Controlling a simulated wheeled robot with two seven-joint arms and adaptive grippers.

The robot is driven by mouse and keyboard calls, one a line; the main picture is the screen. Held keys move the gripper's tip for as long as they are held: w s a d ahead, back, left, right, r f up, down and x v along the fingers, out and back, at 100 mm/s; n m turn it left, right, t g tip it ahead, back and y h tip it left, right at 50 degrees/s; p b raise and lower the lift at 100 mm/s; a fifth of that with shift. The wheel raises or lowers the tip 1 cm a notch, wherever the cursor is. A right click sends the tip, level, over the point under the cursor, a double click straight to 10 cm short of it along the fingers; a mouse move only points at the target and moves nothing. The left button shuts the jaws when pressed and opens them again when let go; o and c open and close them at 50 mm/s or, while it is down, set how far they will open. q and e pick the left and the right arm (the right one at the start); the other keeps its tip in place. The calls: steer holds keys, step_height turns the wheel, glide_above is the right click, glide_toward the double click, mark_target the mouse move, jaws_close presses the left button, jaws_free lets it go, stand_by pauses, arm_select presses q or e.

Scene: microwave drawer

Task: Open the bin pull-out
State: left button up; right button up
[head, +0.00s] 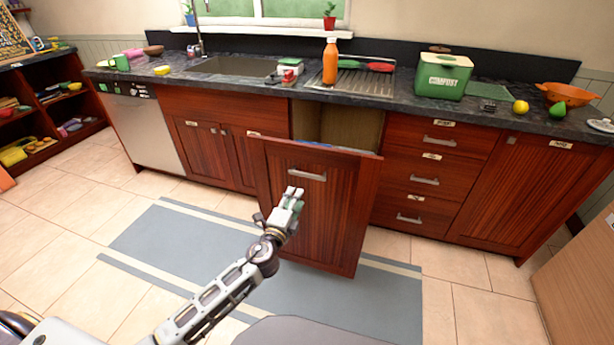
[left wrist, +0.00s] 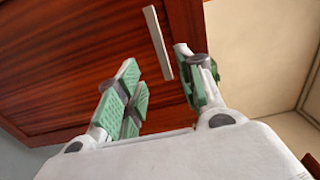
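The bin pull-out (head: 315,215) is a dark red wood front panel standing well out from the counter, with the cabinet opening showing behind it. Its metal handle (head: 307,174) is a horizontal bar near the top of the panel. My left gripper (head: 292,194) is in front of the panel, just below and left of the handle. In the left wrist view, its green-padded fingers (left wrist: 156,62) are spread apart, and the handle (left wrist: 157,42) shows beyond the fingertips. Nothing is held between the fingers. A sliver of blue shows behind the panel's top edge; the bin itself is hidden. My right gripper is out of view.
A dishwasher (head: 143,130) and cabinet doors stand to the left. A stack of drawers (head: 428,180) is to the right. The dark countertop holds an orange bottle (head: 330,62) and a green compost box (head: 443,77). A grey striped mat (head: 180,245) covers the floor.

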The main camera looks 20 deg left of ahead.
arm_select(q)
glide_toward(307, 176)
steer(key=shift+w, duration=3.9)
steer(key=shift+w+d+f+b, duration=0.1)
steer(key=shift+w+b, duration=0.2)
steer(key=shift+w, duration=1.05)
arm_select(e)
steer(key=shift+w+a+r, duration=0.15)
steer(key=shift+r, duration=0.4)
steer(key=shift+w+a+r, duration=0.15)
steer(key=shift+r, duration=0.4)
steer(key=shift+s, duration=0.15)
arm_select(q)
jaws_close()
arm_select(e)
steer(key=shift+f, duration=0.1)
